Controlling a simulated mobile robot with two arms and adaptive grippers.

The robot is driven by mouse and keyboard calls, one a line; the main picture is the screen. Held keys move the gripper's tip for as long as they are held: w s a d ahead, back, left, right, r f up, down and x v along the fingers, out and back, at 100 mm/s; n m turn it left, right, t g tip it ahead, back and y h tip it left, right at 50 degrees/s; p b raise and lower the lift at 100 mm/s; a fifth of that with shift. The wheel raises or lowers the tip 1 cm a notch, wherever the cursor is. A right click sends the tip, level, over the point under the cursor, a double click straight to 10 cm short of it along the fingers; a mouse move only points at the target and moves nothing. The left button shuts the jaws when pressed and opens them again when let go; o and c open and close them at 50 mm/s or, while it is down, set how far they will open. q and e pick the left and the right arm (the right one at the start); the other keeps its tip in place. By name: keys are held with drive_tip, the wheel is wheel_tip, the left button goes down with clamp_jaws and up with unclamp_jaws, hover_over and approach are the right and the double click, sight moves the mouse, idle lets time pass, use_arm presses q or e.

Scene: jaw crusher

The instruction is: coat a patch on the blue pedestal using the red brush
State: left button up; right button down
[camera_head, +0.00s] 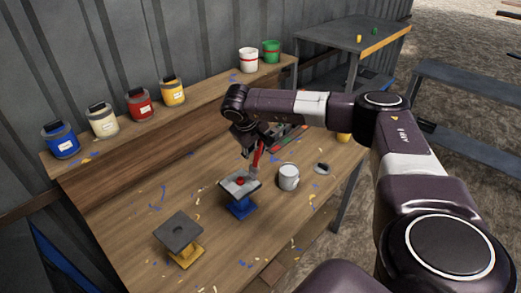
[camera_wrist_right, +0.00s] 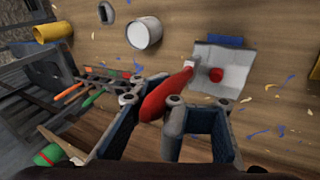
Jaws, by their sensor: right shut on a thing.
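The blue pedestal (camera_head: 240,208) stands on the workbench, with a pale grey square plate on top. A small red round spot or lump (camera_head: 240,181) is at the middle of the plate; it also shows in the right wrist view (camera_wrist_right: 216,74). My right gripper (camera_head: 258,140) is above and just behind the pedestal, shut on the red brush (camera_wrist_right: 168,92). The brush (camera_head: 257,158) slants down toward the plate. Its head is close to the plate's edge; I cannot tell whether it touches. My left gripper is not in view.
A yellow pedestal (camera_head: 183,245) is at front left. Paint cans, such as the blue can (camera_head: 61,141), line the raised back shelf. Colored flecks litter the workbench (camera_head: 135,205).

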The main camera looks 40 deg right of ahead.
drive_tip(key=shift+f, duration=0.5)
idle(0.4)
drive_tip(key=shift+w+b, duration=0.6)
drive_tip(key=shift+w, duration=1.75)
drive_tip(key=s+p, duration=0.3)
drive_tip(key=s, duration=0.1)
drive_tip(key=shift+s+r, duration=0.1)
drive_tip(key=shift+s, duration=0.3)
drive_tip(key=shift+r, duration=0.1)
